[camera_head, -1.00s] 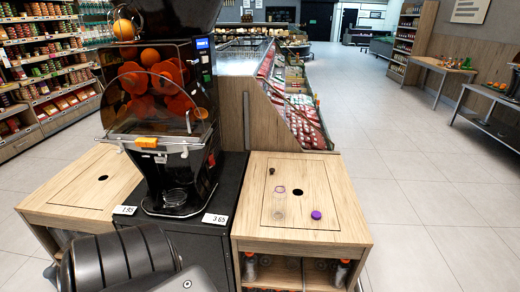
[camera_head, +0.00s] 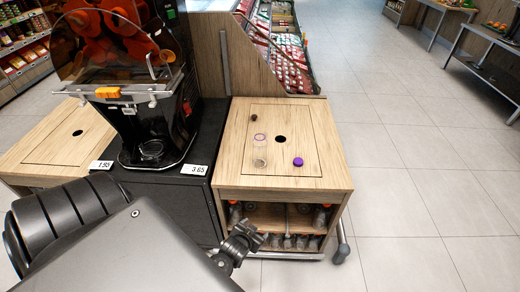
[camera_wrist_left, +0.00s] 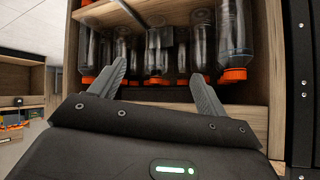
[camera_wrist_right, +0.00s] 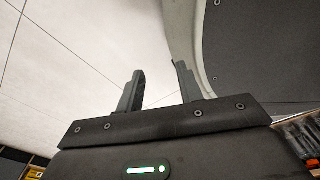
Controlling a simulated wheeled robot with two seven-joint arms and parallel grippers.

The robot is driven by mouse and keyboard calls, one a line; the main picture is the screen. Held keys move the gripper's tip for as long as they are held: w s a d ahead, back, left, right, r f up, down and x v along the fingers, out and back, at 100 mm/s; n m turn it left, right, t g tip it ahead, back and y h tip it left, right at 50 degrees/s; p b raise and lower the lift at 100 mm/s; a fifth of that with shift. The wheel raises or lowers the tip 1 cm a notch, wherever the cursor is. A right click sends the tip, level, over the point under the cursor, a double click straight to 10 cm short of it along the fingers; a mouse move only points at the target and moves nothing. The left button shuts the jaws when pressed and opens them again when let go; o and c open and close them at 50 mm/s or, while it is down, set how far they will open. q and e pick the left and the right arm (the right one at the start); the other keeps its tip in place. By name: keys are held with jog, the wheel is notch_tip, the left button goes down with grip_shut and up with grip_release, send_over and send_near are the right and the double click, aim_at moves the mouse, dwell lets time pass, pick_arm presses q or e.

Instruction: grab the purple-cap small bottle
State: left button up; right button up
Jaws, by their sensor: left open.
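A small clear bottle (camera_head: 260,152) with a purple ring at its top stands on the wooden counter top (camera_head: 235,170). A loose purple cap (camera_head: 298,162) lies to its right, apart from it. My left gripper (camera_head: 243,243) is in front of the counter, below its top and apart from the bottle. In the left wrist view its fingers (camera_wrist_left: 156,88) are spread with nothing between them, facing a shelf of bottles. My right gripper (camera_wrist_right: 159,82) shows only in its own wrist view, fingers apart and empty; the small bottle is not seen there.
Several orange-capped bottles (camera_wrist_left: 232,45) fill the shelf under the counter top. A dark item (camera_head: 253,118) and a hole (camera_head: 280,139) are on the top. The juicer (camera_head: 150,100) stands to the left. The floor (camera_head: 415,190) on the right is clear.

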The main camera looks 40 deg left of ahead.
pick_arm(q)
jog(key=w+a+r+n+t+y, duration=0.1)
jog(key=w+r+t, duration=0.1)
jog(key=r, duration=0.6)
jog(key=w+a+r+n+t, duration=0.1)
jog(key=w+r, duration=0.2)
jog(key=r, duration=0.5)
jog(key=n+t+y, duration=0.2)
jog(key=t+y, duration=0.1)
jog(key=y, duration=0.1)
send_near(258, 150)
jog(key=shift+w+f, duration=0.5)
jog(key=shift+w, duration=0.35)
jog(key=shift+n, duration=0.3)
jog(key=x, duration=0.4)
jog(key=r+x, duration=0.1)
jog(key=x, duration=0.1)
jog(key=shift+s+a, duration=0.15)
jog(key=shift+a, duration=0.2)
jog(key=p+x, duration=0.1)
jog(key=x, duration=0.4)
jog(key=shift+r, duration=0.1)
jog(key=c, duration=1.1)
pick_arm(e)
jog(key=shift+w+a+r, duration=0.1)
jog(key=shift+a+r, duration=0.4)
jog(key=shift+a, duration=0.05)
